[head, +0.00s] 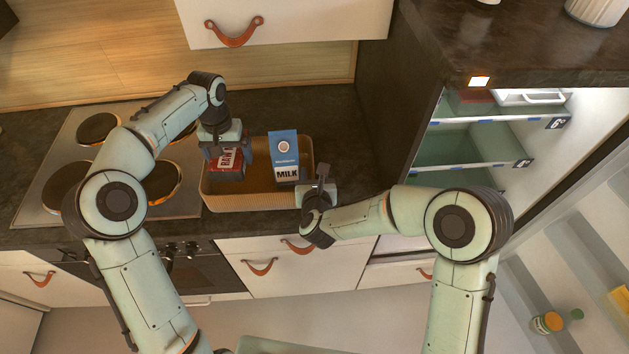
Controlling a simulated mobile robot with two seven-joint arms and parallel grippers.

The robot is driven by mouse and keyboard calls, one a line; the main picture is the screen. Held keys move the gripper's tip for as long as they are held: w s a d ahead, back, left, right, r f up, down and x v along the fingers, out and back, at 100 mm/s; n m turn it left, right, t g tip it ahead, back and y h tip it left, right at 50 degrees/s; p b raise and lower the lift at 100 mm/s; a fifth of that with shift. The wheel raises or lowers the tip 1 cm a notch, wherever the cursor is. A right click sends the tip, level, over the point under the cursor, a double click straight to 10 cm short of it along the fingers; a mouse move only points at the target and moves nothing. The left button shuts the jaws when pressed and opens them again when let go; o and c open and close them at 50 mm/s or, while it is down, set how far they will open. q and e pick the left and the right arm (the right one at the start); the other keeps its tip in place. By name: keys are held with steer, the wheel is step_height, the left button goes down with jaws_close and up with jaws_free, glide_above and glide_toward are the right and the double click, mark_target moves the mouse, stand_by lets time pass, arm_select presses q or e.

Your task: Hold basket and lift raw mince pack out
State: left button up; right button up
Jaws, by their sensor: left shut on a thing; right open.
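The tan basket (250,203) stands on the dark counter, right of the hob. The raw mince pack (230,160), red with a white "RAW" label, is at the basket's left end. My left gripper (222,148) comes down from above and is shut on the pack, covering part of it. I cannot tell whether the pack still touches the basket floor. A blue and white milk carton (284,150) stands in the basket to the right of the pack. My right gripper (318,186) is open at the basket's right front corner; its contact with the rim is unclear.
The hob (60,160) with several burners lies left of the basket. An overhead cabinet (300,20) with a leather pull hangs behind. An open fridge (450,150) with shelves stands at the right. Clear counter (345,130) lies right of the basket.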

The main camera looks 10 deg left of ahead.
steer(key=v, duration=1.1)
steer(key=shift+s, duration=0.3)
steer(key=shift+d+r, duration=0.1)
steer(key=shift+r, duration=0.05)
